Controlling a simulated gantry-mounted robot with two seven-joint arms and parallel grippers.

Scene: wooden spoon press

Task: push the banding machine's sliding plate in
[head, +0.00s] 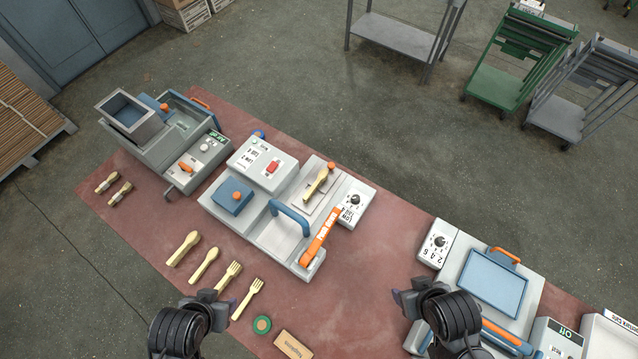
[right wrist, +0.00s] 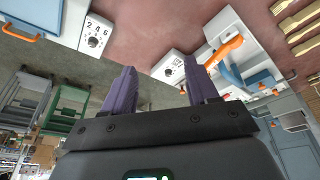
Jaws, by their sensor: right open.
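The machine at the table's left end (head: 150,150) is probably the banding machine, since two tied bundles (head: 113,188) lie beside it. It has a grey open-topped box (head: 127,112), a blue part with an orange knob (head: 156,104), and a low control box with a lever (head: 197,160). Which part is its sliding plate is not clear. My left gripper (head: 207,296) is at the table's front, well right of that machine and apart from it; its jaws are unclear. My right gripper (head: 412,296) is open and empty, farther right; its purple fingers (right wrist: 163,92) stand apart in the right wrist view.
A press (head: 285,215) with an orange lever (head: 320,237) stands mid-table, a wooden spoon on it. Loose spoons and forks (head: 205,265) lie before it. A blue-topped machine (head: 493,281) stands at right. Red table surface (head: 370,275) is clear between them.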

